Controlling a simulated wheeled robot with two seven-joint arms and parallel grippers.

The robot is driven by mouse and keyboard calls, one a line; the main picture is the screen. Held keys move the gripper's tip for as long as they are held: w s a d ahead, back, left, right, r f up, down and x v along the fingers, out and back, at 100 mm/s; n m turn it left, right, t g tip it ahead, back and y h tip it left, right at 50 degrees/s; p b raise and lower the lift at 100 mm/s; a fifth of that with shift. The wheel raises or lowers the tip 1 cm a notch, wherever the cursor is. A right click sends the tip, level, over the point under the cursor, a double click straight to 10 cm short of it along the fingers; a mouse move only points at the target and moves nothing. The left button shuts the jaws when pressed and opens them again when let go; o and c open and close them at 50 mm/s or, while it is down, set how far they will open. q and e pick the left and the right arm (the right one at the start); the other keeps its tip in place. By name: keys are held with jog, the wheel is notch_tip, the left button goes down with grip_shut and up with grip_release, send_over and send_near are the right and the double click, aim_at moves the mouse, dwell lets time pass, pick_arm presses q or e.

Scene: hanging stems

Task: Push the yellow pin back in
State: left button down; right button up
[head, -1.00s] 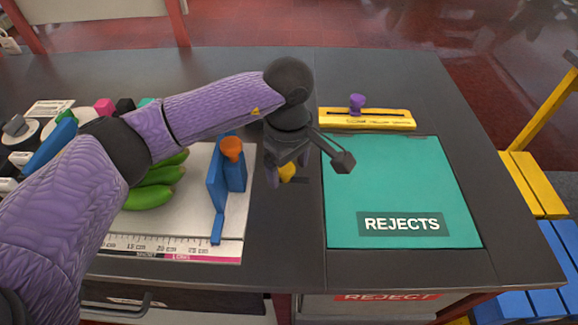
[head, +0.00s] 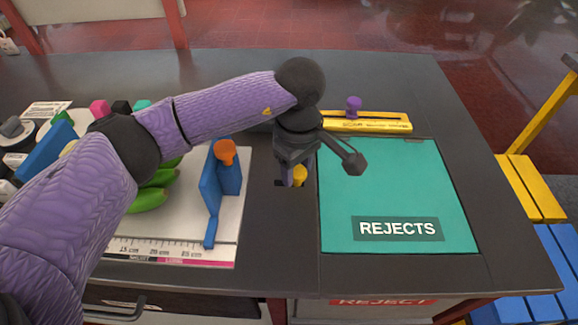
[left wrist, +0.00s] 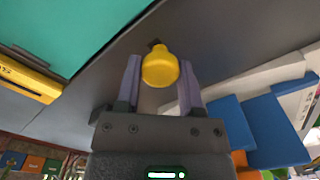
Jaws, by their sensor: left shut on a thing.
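The yellow pin (head: 299,174) has a rounded yellow head and shows just below my left gripper in the head view. In the left wrist view its head (left wrist: 160,69) sits between the two purple fingers. My left gripper (head: 291,179) is shut on the pin, over the dark table between the blue stand and the green mat. The gripper also shows in the left wrist view (left wrist: 160,85). The pin's lower part is mostly hidden; a small dark piece shows beyond the head. I cannot tell how deep it sits. My right gripper is not in view.
A blue stand with an orange knob (head: 225,152) is close left, on a white board with green bananas (head: 150,198). Right is the green REJECTS mat (head: 400,185). Behind it lies a yellow level-like bar (head: 376,122) with a purple knob (head: 353,104).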

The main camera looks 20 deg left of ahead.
aim_at(301, 170)
pick_arm(q)
jog(key=shift+w+d+r, duration=0.15)
jog(key=shift+d+r, duration=0.15)
jog(key=shift+d, duration=0.05)
jog(key=shift+a, duration=0.1)
jog(key=c, duration=0.6)
grip_release()
jog(key=shift+r, duration=0.1)
jog(key=o, duration=0.4)
jog(key=shift+d, duration=0.2)
jog(key=shift+a, duration=0.1)
notch_tip(301, 170, up, 9)
jog(key=p, duration=0.2)
jog(key=shift+p, duration=0.3)
jog(key=shift+r, duration=0.3)
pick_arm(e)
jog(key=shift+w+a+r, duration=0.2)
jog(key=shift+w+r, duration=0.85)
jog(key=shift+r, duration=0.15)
